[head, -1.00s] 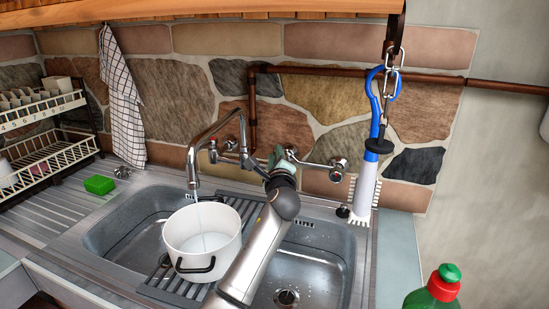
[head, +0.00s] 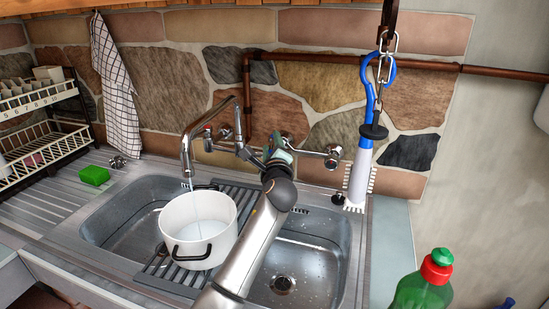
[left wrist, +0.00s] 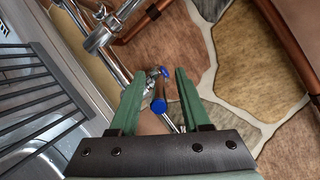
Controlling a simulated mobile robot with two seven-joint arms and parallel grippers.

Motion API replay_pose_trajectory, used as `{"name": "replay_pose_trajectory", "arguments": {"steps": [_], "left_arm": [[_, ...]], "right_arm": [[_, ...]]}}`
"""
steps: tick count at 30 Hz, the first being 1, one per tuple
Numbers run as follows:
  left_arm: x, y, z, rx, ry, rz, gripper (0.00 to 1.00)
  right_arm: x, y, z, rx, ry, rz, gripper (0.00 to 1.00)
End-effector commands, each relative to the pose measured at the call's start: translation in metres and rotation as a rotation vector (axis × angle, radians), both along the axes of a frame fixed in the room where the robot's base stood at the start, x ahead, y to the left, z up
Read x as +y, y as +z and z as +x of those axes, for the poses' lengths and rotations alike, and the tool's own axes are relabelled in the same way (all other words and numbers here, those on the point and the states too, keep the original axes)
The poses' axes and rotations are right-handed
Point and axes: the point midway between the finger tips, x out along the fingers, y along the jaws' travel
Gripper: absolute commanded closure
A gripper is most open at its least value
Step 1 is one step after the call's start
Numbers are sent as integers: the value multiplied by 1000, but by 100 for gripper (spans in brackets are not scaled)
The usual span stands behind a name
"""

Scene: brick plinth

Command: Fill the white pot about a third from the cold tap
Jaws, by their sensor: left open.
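The white pot (head: 214,236) with black handles stands upright on the dark slatted rack (head: 160,262) across the sink. A thin stream of water falls from the spout (head: 187,160) into it, and pale water shows inside; its exact level is hard to judge. My left gripper (head: 279,150) is at the wall tap, right of the spout. In the left wrist view its green fingers (left wrist: 160,98) are open on either side of the blue-marked cold tap handle (left wrist: 158,104), with gaps visible. My right gripper is out of view.
A blue-and-white brush (head: 360,175) hangs on a chain at the right. A green bottle (head: 422,285) stands at the lower right. A green sponge (head: 94,175) lies on the drainer near the dish rack (head: 45,150). The right basin (head: 310,262) is empty.

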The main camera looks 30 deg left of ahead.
Motion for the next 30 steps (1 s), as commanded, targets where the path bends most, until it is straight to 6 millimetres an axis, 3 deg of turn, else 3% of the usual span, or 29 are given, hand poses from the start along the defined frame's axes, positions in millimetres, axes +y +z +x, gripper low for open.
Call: {"name": "replay_pose_trajectory", "arguments": {"steps": [15,21,30], "left_arm": [[-57,0,-75,-4,-4,-1,53],[-65,1,-87,-3,-3,0,53],[-66,1,-88,-2,-3,0,53]], "right_arm": [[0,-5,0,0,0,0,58],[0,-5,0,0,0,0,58],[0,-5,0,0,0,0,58]]}}
